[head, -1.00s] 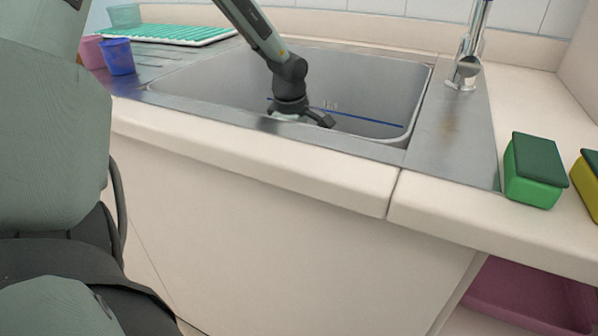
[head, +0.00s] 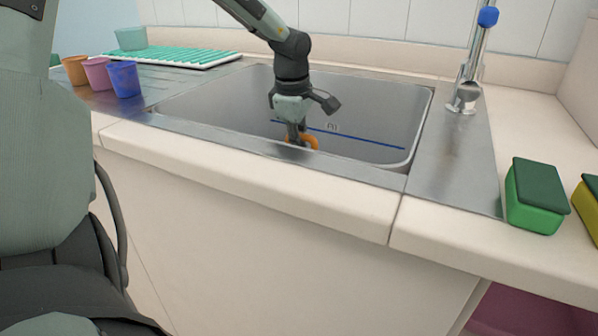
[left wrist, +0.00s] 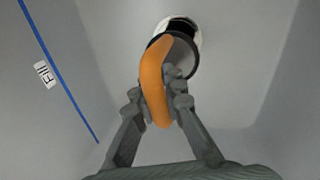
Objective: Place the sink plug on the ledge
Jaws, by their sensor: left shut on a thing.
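The sink plug (left wrist: 153,75) shows as an orange rounded piece between the fingers of my left gripper (left wrist: 160,98) in the left wrist view. In the head view a bit of its orange (head: 313,142) shows low at my left gripper (head: 298,138), inside the sink basin (head: 380,110). The gripper is shut on it. A grey round part and a white-rimmed dark opening (left wrist: 182,24) show beyond the plug; whether the grey part belongs to it I cannot tell. A beige raised ledge (head: 390,62) runs along the wall behind the sink. My right gripper is not in view.
A tap (head: 465,92) stands right of the basin. Green (head: 536,200) and yellow (head: 590,205) sponges lie on the right counter. Orange, pink and blue cups (head: 124,80) and a teal rack (head: 180,57) stand at the left.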

